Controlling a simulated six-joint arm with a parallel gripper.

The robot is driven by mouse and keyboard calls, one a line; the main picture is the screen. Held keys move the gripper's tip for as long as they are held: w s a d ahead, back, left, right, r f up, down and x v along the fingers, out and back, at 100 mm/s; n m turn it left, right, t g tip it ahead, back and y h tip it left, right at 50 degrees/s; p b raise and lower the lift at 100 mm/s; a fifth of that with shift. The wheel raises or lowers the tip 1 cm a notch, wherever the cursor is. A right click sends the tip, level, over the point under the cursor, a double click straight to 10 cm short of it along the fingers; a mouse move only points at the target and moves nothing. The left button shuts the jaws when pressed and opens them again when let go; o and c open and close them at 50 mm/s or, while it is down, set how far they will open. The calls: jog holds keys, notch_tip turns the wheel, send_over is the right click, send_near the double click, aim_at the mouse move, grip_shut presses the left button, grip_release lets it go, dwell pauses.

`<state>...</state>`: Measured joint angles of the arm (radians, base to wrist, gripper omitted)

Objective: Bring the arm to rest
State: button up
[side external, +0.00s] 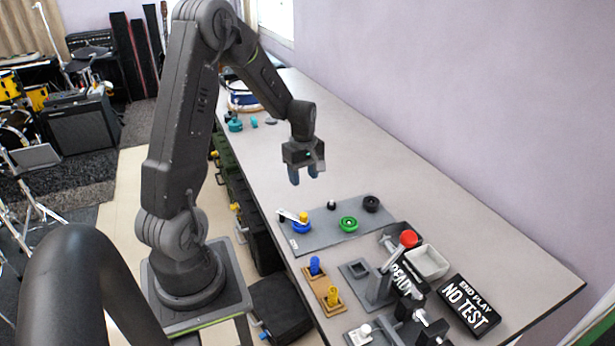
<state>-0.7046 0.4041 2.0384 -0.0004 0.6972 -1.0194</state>
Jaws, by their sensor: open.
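My gripper (306,174) hangs from the end of my arm above the long grey table (370,150). Its two fingers point down and are apart, with nothing between them. It is clear of the table and of every object. Below it and a little nearer the camera lies a grey mat (328,237) with several small parts on it.
Nearer stand a fixture with a red knob (408,239), a white tray (430,262) and a "NO TEST" sign (468,305). The table's middle is clear.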

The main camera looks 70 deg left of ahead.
jog(key=d+r+m+t, duration=0.1)
jog(key=d+r+m, duration=0.4)
jog(key=d+r, duration=0.3)
jog(key=s+d+r+m+t, duration=0.2)
jog(key=s+d+r+m, duration=0.3)
jog(key=d, duration=0.4)
jog(key=s+d+r+m+t, duration=0.2)
jog(key=s+d+r+m, duration=0.3)
jog(key=d+m, duration=0.3)
jog(key=shift+s+d+r+m+t, duration=0.3)
jog(key=shift+s+d+r+m, duration=0.1)
jog(key=shift+s+m, duration=0.5)
